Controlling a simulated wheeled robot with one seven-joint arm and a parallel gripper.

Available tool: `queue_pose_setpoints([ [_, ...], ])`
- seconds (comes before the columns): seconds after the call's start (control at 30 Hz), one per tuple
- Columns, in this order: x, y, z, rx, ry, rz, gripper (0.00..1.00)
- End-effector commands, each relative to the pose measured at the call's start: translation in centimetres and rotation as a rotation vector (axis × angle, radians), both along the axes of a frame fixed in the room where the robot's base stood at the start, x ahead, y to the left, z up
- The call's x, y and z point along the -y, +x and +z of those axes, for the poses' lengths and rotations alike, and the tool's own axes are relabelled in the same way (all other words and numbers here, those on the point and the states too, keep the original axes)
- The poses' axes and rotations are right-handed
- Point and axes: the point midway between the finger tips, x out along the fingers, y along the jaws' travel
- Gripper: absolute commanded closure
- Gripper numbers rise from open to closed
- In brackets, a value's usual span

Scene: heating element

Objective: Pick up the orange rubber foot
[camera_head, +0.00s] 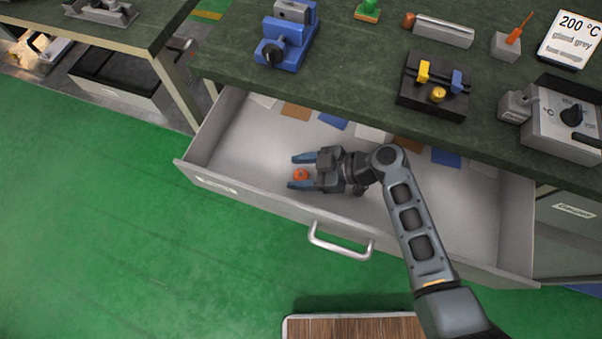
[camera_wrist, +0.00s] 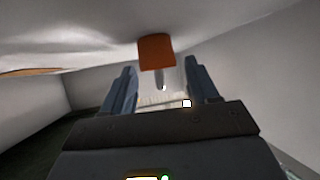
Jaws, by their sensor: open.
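The orange rubber foot (camera_head: 300,174) sits in the open drawer (camera_head: 488,215), near its front left part. It is a small orange piece. In the wrist view the orange rubber foot (camera_wrist: 157,52) shows ahead, between and beyond the two fingertips. My gripper (camera_head: 294,172) is low in the drawer, pointing left, with its blue-grey fingers apart on either side of the foot. In the wrist view my gripper (camera_wrist: 161,78) is open with a gap between the fingers. I cannot tell whether either finger touches the foot.
Coloured cards, such as a blue one (camera_head: 333,121), lie along the drawer's back. The dark green bench top (camera_head: 345,65) overhangs it, bearing a blue vise (camera_head: 287,38), a black fixture (camera_head: 434,86) and a grey control box (camera_head: 563,122). The drawer's handle (camera_head: 340,246) faces front.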

Motion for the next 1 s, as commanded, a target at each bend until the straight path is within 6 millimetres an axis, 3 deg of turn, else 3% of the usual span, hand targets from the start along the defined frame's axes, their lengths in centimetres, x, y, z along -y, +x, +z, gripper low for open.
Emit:
queue_pose_setpoints([
  [0.07, 0.0, 0.0, 0.0, 0.000, 0.000, 0.000, 0.47],
  [0.53, 0.0, 0.0, 0.0, 0.000, 0.000, 0.000, 0.92],
  [0.83, 0.0, 0.0, 0.2, 0.000, 0.000, 0.000, 0.93],
  [1.0, -0.1, 0.0, 1.4, 0.002, 0.001, 0.001, 0.93],
])
